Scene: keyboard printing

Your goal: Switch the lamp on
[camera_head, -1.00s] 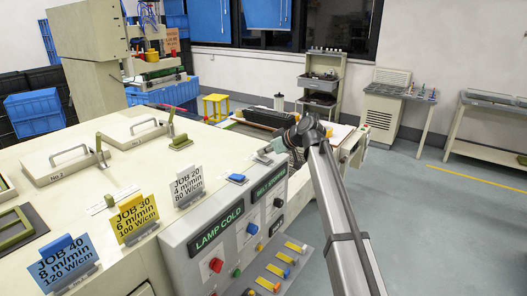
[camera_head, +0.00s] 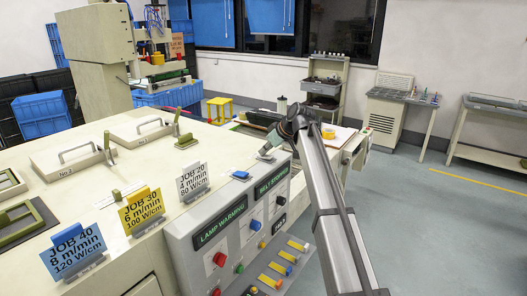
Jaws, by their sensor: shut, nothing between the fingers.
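The grey control panel (camera_head: 196,260) on the front of the machine carries a dark sign that reads LAMP WARMING (camera_head: 220,224). Below that sign are a red button (camera_head: 219,259) and a green button (camera_head: 239,268). A sign reading BELT STOPPED (camera_head: 272,183) is on the same panel to the right, with a blue button (camera_head: 254,225) and a black knob (camera_head: 280,200) nearby. My gripper (camera_head: 264,154) is shut and empty, near the far top edge of the machine, apart from the lamp buttons. Its fingertips are small in view.
Job cards stand on the machine top: blue JOB 40 (camera_head: 75,252), yellow JOB 30 (camera_head: 139,208) and white JOB 20 (camera_head: 190,178). A row of coloured switches (camera_head: 279,268) lies low on the panel. Open floor (camera_head: 430,235) is on the right.

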